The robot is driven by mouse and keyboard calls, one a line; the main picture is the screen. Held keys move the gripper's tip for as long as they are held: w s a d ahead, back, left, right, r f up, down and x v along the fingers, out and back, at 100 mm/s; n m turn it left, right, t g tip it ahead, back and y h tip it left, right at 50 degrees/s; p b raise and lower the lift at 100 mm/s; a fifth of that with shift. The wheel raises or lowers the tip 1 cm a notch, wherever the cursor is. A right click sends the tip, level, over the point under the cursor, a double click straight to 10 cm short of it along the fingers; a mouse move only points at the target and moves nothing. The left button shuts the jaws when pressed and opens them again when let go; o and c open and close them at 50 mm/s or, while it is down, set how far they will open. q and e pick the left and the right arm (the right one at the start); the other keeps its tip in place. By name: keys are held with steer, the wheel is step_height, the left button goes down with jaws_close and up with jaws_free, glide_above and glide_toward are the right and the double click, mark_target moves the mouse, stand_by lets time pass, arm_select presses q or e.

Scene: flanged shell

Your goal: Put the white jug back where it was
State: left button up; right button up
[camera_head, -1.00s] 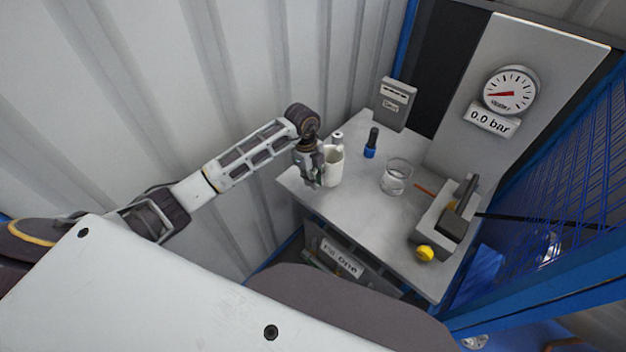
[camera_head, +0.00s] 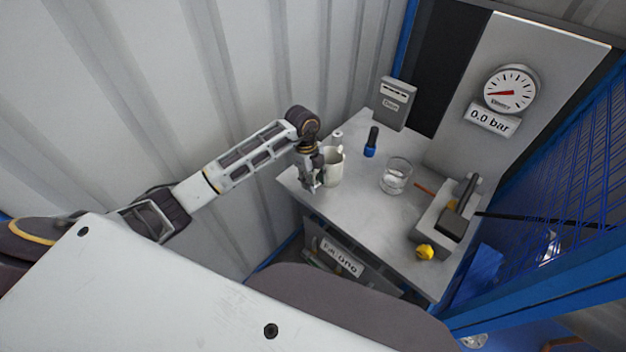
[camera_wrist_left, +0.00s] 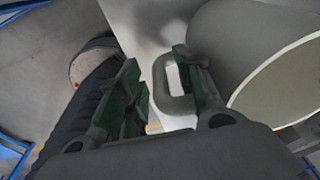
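The white jug (camera_head: 334,171) stands upright on the grey bench near its left edge. In the left wrist view the jug (camera_wrist_left: 236,50) fills the upper right, with its rim and handle showing. My left gripper (camera_head: 313,183) is at the jug's left side, at handle height. In the left wrist view the left gripper (camera_wrist_left: 155,72) is open, with a gap between its green pads. The handle lies between the fingers, close to the right finger, which overlaps the handle's opening. I cannot tell whether they touch. My right gripper is not in view.
On the bench (camera_head: 365,220) are a small white bottle (camera_head: 337,137), a blue-based black item (camera_head: 371,142), a glass beaker (camera_head: 396,176), a grey vise-like block (camera_head: 449,217) and a yellow knob (camera_head: 425,252). A grey box (camera_head: 394,103) stands behind. The corrugated wall is close on the left.

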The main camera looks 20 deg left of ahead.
arm_select(q)
steer(key=shift+r, duration=0.25)
step_height(320, 180, up, 12)
steer(key=a+p, duration=0.1)
steer(key=p, duration=0.8)
steer(key=shift+w+a+f, duration=0.15)
steer(key=shift+w+a, duration=0.05)
steer(key=shift+a, duration=0.2)
steer(key=shift+o, duration=0.5)
stand_by(2.4)
